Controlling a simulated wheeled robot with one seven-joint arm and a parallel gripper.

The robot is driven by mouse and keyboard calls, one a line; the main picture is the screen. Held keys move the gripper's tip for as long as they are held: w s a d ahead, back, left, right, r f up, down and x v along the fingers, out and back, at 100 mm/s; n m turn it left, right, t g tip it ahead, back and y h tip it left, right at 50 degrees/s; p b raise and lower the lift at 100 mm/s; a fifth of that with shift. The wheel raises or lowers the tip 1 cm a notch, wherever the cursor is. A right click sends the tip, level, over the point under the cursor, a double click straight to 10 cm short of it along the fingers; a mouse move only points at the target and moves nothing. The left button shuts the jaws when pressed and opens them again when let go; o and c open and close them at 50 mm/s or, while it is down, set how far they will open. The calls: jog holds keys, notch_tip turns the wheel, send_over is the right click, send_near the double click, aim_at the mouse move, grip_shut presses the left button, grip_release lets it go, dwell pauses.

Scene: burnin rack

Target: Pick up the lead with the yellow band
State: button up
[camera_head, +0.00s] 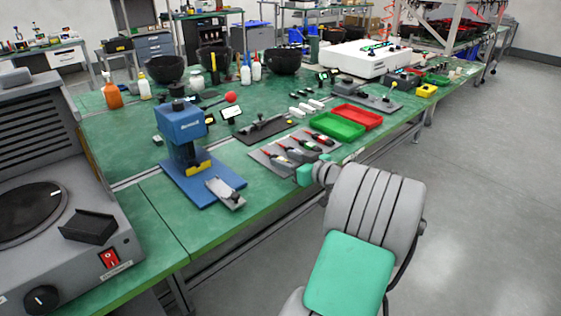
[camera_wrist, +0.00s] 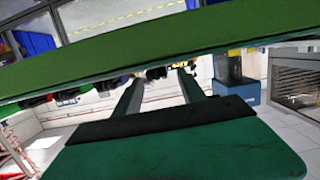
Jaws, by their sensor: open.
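Several red-and-black leads (camera_head: 304,143) lie side by side on a grey mat (camera_head: 262,158) near the front edge of the green bench. They are too small in the head view to tell which has a yellow band. My gripper is mostly hidden behind my arm in the head view, by the bench's front edge close to the mat. In the wrist view my gripper (camera_wrist: 160,82) shows two dark fingers apart, with nothing between them. No lead can be made out in the wrist view.
The green bench top (camera_head: 150,220) also crosses the wrist view (camera_wrist: 180,40). Beside the mat are a green tray (camera_head: 335,126), a red tray (camera_head: 359,117) and a dark fixture (camera_head: 264,129). A blue press (camera_head: 182,125) stands to the left. The floor at right is clear.

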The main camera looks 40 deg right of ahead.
aim_at(276, 156)
jog(key=w, duration=0.3)
jog(key=shift+w+a+f, duration=0.15)
jog(key=shift+w+f, duration=0.05)
jog(key=shift+f, duration=0.2)
jog(key=shift+s, duration=0.1)
grip_shut()
